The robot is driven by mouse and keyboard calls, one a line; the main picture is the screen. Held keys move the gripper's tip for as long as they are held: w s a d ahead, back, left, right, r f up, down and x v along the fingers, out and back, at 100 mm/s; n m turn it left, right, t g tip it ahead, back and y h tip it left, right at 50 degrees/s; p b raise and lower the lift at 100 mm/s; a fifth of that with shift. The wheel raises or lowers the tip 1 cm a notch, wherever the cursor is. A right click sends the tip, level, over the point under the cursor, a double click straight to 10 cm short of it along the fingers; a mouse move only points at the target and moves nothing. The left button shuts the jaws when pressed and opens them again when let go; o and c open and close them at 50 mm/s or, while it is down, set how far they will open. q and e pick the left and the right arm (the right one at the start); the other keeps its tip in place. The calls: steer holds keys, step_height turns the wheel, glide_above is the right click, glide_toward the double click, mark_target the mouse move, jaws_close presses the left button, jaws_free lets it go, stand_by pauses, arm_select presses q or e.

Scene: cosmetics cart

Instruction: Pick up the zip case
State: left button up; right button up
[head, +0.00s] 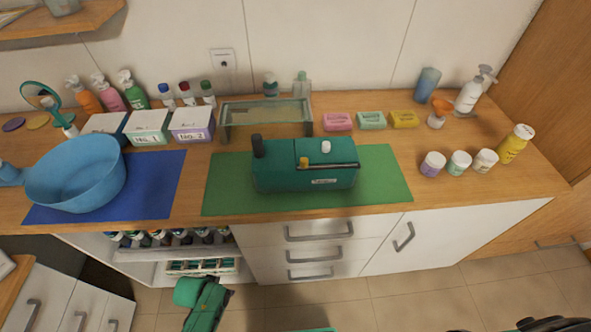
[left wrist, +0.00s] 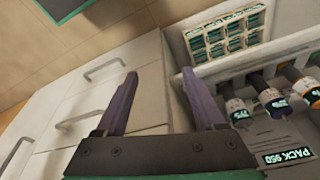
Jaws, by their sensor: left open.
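The teal zip case (head: 300,180) sits on the green mat (head: 392,185) in the middle of the counter. A small label is on its front and a dark strip lies along its top. A black-capped bottle, a yellow piece and a white piece show at its top; I cannot tell whether they are inside it. My left gripper (left wrist: 159,80) is open and empty in the left wrist view, in front of the cabinet below the counter. It is well apart from the case. My right gripper is not clearly visible.
A blue basin (head: 75,178) stands on a blue mat (head: 165,180) at left. A clear stand (head: 265,106) is behind the case. Several jars and soaps are to the right. White drawers (head: 318,258) and an open shelf (head: 185,256) with bottles lie below the counter edge.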

arm_select(q)
steer(key=w+d+r+m+t+h+b, duration=0.1)
steer(key=w+d+r+m+b, duration=0.15)
steer(key=r, duration=0.85)
steer(key=w+d+r+m+t+h+b, duration=0.1)
steer(key=w+d+r, duration=0.25)
steer(key=r, duration=0.75)
arm_select(e)
step_height(320, 180, down, 4)
arm_select(q)
steer(key=m+y, duration=0.2)
steer(key=m, duration=3)
glide_toward(255, 138)
steer(key=shift+g, duration=0.3)
steer(key=p+x, duration=0.2)
steer(key=x, duration=0.1)
steer(key=p+x, duration=0.2)
steer(key=x, duration=0.2)
steer(key=p+x, duration=0.1)
steer(key=x, duration=0.2)
steer(key=shift+w+f+p, duration=0.15)
steer(key=shift+w+p, duration=0.25)
steer(key=shift+w+d+f, duration=0.1)
steer(key=shift+w+f, duration=0.1)
steer(key=shift+f, duration=0.2)
jaws_close()
arm_select(e)
steer(key=r, duration=0.5)
steer(key=shift+d+r, duration=0.1)
steer(key=shift+d, duration=0.15)
